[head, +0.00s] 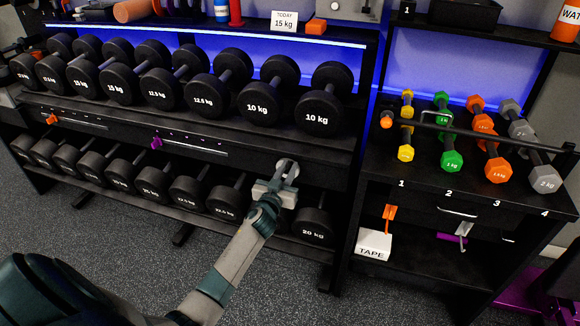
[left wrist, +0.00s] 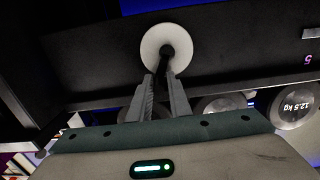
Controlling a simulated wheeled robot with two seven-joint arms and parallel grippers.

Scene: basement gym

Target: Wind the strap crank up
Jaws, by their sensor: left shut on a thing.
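The strap crank shows as a pale round disc (head: 291,167) on the front of the dumbbell rack, below the upper row. In the left wrist view, the crank's disc (left wrist: 156,38) faces me, and a dark handle (left wrist: 165,62) runs from its middle down between my fingers. My left gripper (head: 284,177) comes up from below and is shut on the handle. Its two fingers (left wrist: 163,82) lie either side of the handle, just below the disc in that view. The fingers hide part of the handle. My right gripper is not in view.
Black dumbbells fill the upper row (head: 318,112) above my gripper. More dumbbells (head: 312,226) sit close beside it on the lower row. A shelf with small coloured dumbbells (head: 450,160) and a tape box (head: 373,246) stands to the right. The floor (head: 290,290) in front is clear.

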